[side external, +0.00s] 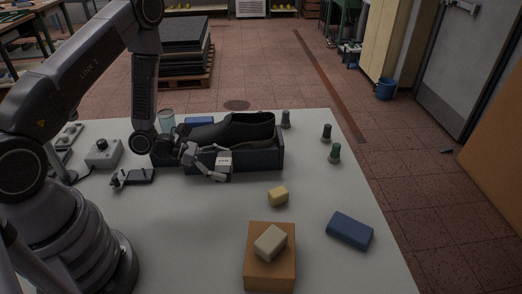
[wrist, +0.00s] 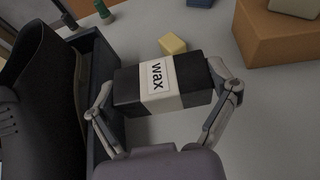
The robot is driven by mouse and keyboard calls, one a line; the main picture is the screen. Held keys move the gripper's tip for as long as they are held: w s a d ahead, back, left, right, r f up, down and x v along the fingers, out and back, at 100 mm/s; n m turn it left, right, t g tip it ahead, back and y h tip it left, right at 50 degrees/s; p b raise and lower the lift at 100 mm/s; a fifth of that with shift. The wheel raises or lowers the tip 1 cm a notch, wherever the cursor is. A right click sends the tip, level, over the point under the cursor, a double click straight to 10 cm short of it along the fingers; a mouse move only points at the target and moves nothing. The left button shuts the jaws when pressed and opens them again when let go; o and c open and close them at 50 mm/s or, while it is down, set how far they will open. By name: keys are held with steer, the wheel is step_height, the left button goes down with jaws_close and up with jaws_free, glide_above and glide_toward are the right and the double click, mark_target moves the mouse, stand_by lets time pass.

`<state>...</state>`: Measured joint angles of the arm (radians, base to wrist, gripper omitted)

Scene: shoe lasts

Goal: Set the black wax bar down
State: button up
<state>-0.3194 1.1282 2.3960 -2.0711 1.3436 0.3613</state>
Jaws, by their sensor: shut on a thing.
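The black wax bar (wrist: 128,91) has a white band marked "wax" and lies between the two fingers of my gripper (wrist: 164,104) in the wrist view. The fingers are shut on its two ends. In the side external view my gripper (side external: 222,166) is beside the front of the dark shoe tray, and only the bar's pale band (side external: 224,162) shows clearly. The bar is above the table, but its exact height is hard to tell.
A dark shoe (side external: 235,130) lies in the dark tray (side external: 262,160). A yellow block (side external: 278,196), a blue block (side external: 350,231) and an orange box (side external: 270,276) with a cream block (side external: 270,243) on it stand nearer the front. The table (side external: 190,245) is clear at front left.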

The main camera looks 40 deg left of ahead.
steer(key=w+d+r, duration=0.1)
steer(key=w+d, duration=0.6)
steer(key=d, duration=0.2)
glide_above(340, 190)
steer(key=shift+n+t+y, duration=0.3)
steer(key=shift+n+t, duration=0.1)
steer(key=f, duration=0.6)
steer(key=shift+s+a, duration=0.2)
steer(key=shift+s, duration=0.2)
steer(key=shift+w+d+f, duration=0.25)
steer(key=shift+w+f, duration=0.25)
steer(key=shift+f, duration=1.6)
steer(key=o, duration=1)
steer(key=shift+f, duration=0.15)
